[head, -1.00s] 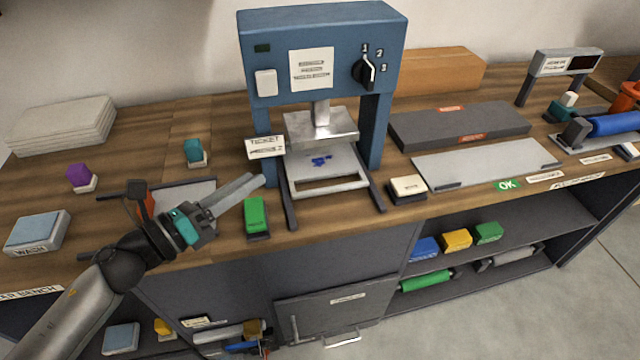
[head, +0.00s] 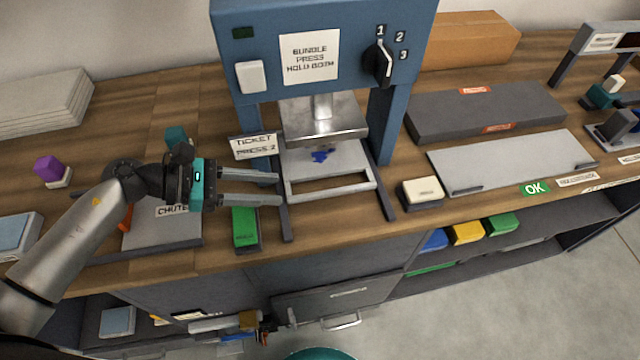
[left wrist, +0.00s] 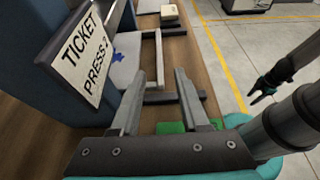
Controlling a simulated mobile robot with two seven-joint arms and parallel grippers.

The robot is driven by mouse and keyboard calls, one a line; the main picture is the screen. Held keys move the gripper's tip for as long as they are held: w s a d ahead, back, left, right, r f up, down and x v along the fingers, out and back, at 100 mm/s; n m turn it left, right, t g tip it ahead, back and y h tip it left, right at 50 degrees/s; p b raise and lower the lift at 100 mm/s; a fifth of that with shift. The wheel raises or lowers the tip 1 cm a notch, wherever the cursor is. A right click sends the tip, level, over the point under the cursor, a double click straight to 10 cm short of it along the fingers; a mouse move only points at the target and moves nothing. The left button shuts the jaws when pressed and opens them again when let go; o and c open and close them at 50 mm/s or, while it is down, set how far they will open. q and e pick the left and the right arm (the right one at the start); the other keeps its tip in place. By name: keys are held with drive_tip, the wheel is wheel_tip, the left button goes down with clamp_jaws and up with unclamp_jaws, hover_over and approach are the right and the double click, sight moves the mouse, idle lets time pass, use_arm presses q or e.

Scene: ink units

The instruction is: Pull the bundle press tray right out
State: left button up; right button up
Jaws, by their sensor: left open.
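The bundle press (head: 318,55) is a blue frame with a steel press head over the tray. The tray (head: 345,158) is a pale grey plate between dark rails, with a blue mark or piece (head: 322,155) on it and a pale handle bar (head: 333,187) at its front. My left gripper (head: 281,189) is open and empty, its fingertips close to the left rail and the handle's left end. In the left wrist view the handle bar (left wrist: 158,60) lies beyond the open fingers. What looks like my right gripper (left wrist: 262,88) shows there at right, its jaws unclear.
A ticket sign (head: 253,147) stands at the press's left post. A green block (head: 245,228) sits below my left fingers, and a cream button block (head: 421,192) stands right of the rails. The floor (head: 540,290) in front is clear.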

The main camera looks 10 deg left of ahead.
sight(330, 191)
use_arm(q)
drive_tip(key=x, duration=0.9)
drive_tip(key=shift+w+d, duration=0.15)
drive_tip(key=shift+d, duration=0.1)
drive_tip(key=shift+w+d+f, duration=0.15)
drive_tip(key=shift+d+f, duration=0.1)
drive_tip(key=shift+d, duration=0.25)
use_arm(e)
drive_tip(key=shift+w+r, duration=0.15)
drive_tip(key=shift+w, duration=0.7)
use_arm(q)
drive_tip(key=shift+c, duration=0.3)
clamp_jaws()
use_arm(e)
drive_tip(key=shift+s, duration=0.15)
